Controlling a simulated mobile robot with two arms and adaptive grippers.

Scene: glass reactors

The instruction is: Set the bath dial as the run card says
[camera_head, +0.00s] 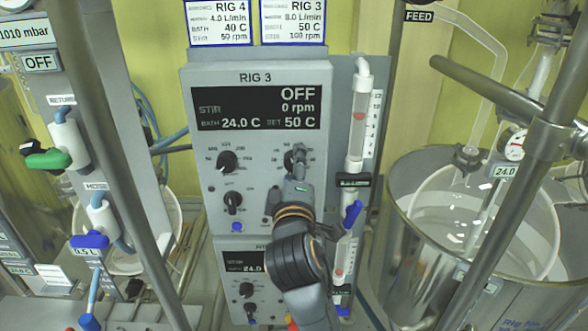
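The run card for RIG 3 (292,22) hangs above the control box and reads 50 C and 100 rpm; its small labels are blurred. The RIG 3 display (262,107) shows OFF, 0 rpm, BATH 24.0 C and SET 50 C. The upper right dial (289,161) of the RIG 3 box is partly covered by my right gripper (298,157), whose tips are at its knob. I cannot tell whether the fingers close on it. The upper left dial (227,162) is uncovered. My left gripper is not in view.
The RIG 4 card (219,23) reads 40 C and 50 rpm. A second control box (240,262) sits below. A flow tube (358,120) with a blue valve handle stands close right of my arm. Metal posts and a large steel bath (406,190) are further right.

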